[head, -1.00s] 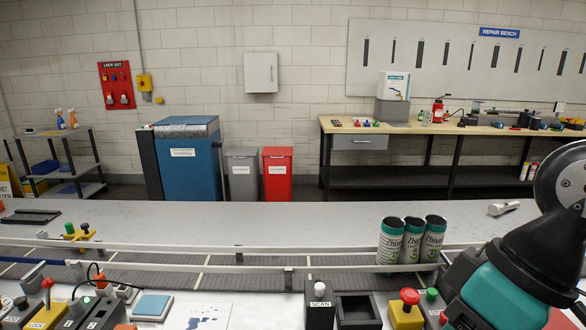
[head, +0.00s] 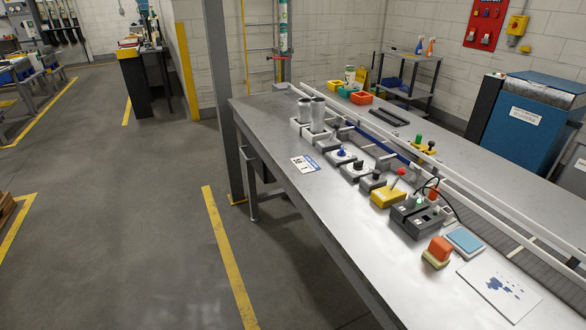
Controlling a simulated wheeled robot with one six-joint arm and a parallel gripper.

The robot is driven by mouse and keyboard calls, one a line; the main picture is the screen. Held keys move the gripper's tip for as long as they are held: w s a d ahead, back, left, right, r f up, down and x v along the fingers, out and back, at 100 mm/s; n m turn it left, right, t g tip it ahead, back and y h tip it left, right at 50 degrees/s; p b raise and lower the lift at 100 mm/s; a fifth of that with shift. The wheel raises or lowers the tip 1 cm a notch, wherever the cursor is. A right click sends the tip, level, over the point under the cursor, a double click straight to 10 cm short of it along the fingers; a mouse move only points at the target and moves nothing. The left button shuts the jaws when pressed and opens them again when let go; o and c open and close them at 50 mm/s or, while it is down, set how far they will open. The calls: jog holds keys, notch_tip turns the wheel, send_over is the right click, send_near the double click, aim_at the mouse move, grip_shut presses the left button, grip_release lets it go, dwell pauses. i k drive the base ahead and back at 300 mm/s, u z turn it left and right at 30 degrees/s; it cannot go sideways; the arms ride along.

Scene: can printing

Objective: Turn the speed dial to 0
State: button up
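A row of control boxes stands on the metal table (head: 290,185) in the head view. One grey-white box carries a blue knob (head: 342,153), and the box beside it carries a dark knob (head: 358,165). A dark double box (head: 418,219) is nearer, with a small green light or button. I cannot tell which of these is the speed dial, and no markings or settings are legible. My gripper is not in view.
Two grey cylinders (head: 318,113) stand at the table's far end. An orange-topped block (head: 438,250), a blue pad (head: 464,240) and a spotted white sheet (head: 498,289) lie nearer. A metal post (head: 222,90) rises by the table's left edge. The floor (head: 120,240) left of the table is open.

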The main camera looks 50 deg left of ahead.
aim_at(357, 165)
jog(key=u, duration=2.2)
jog(key=i, duration=1.4)
jog(key=z, duration=0.65)
jog(key=i, duration=0.3)
jog(key=z, duration=0.35)
